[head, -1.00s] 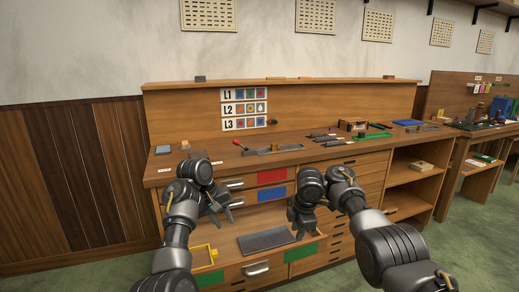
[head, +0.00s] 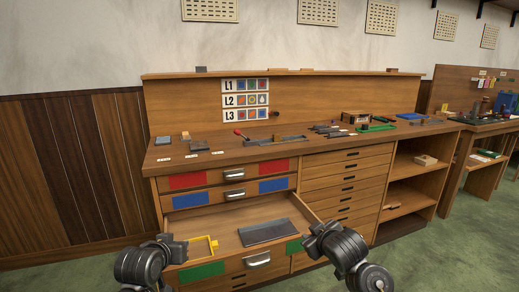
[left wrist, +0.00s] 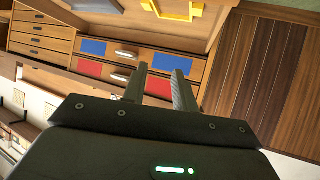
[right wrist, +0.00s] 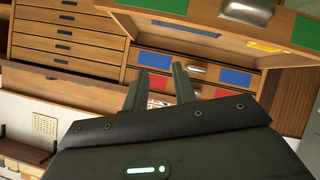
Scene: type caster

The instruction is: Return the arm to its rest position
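Both my arms are low in front of the workbench. My left gripper shows at the lower left of the head view (head: 178,251), by the left front corner of the open drawer; in the left wrist view (left wrist: 160,72) its two fingers stand apart with nothing between them. My right gripper shows at the lower middle of the head view (head: 310,243), by the drawer's right front corner; in the right wrist view (right wrist: 160,70) its fingers are also apart and empty. The open drawer (head: 228,265) has green front panels and a metal handle.
A dark grey flat piece (head: 265,231) and a yellow frame (head: 203,247) lie in the open drawer. The red-panel drawer (head: 188,181) and blue-panel drawer (head: 190,200) above are shut. Tools and blocks stand on the bench top (head: 225,142). Open shelves (head: 415,180) are at the right.

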